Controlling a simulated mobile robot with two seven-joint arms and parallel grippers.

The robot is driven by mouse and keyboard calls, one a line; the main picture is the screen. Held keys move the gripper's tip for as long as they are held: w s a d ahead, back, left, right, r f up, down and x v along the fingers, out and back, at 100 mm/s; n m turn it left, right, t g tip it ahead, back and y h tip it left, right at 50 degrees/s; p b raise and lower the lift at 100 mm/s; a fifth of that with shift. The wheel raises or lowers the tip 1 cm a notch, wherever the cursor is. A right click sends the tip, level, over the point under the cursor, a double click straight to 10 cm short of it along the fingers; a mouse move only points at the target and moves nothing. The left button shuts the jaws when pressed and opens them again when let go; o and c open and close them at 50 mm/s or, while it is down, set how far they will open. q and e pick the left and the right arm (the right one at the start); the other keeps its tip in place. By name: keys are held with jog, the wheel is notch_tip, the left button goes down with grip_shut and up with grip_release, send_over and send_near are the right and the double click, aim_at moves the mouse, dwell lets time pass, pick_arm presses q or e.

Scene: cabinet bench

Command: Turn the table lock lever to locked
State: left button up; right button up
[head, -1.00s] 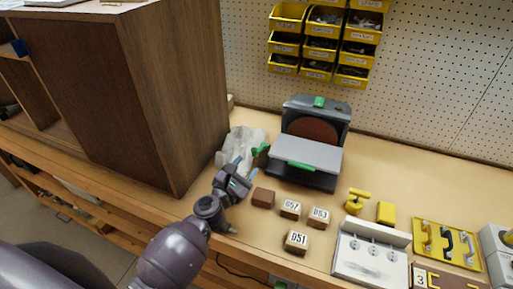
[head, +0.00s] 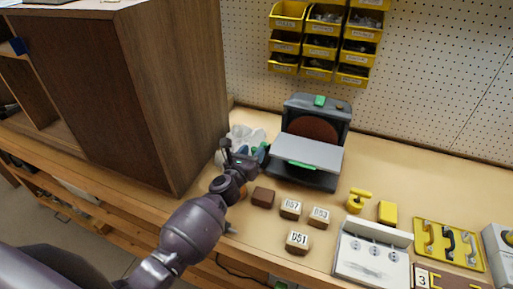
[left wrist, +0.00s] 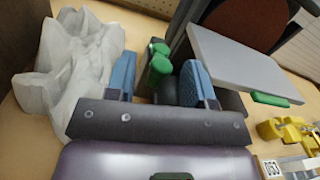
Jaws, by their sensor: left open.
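The grey disc sander (head: 318,115) stands on the bench with its table (head: 307,152) in front of a brown disc. A green lever (left wrist: 160,63) shows at the left side of the sander in the left wrist view, seemingly the table lock lever. My left gripper (head: 251,151) is at that side of the sander. In the left wrist view its blue fingers (left wrist: 158,76) are open, with the lever between and just beyond them. I cannot tell whether they touch it. The lever's mount is partly hidden by the gripper. My right gripper is not in view.
A crumpled whitish bag (left wrist: 72,72) lies left of the gripper, close to the left finger. A tall wooden cabinet (head: 175,95) stands further left. Several small wooden blocks, some numbered, such as one block (head: 298,242), sit in front of the sander. Yellow parts (head: 387,211) are to the right.

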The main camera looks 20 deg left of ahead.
aim_at(253, 152)
pick_arm(q)
jog(key=shift+w, duration=1.05)
jog(key=shift+w+d, duration=0.1)
jog(key=shift+w, duration=0.45)
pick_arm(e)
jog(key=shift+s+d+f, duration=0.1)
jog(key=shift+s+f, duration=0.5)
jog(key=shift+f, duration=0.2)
pick_arm(q)
jog(key=c, duration=0.7)
grip_shut()
jog(key=shift+d+f+n+y+b, duration=0.1)
jog(key=shift+d+n+y+b, duration=0.1)
jog(key=shift+n+y+b, duration=0.4)
jog(key=shift+d+n+y+b, duration=0.2)
jog(key=shift+n+y, duration=0.1)
jog(key=shift+y, duration=0.5)
jog(key=shift+s+n+y+b, duration=0.1)
jog(key=shift+n+y+b, duration=0.35)
jog(key=shift+y, duration=0.35)
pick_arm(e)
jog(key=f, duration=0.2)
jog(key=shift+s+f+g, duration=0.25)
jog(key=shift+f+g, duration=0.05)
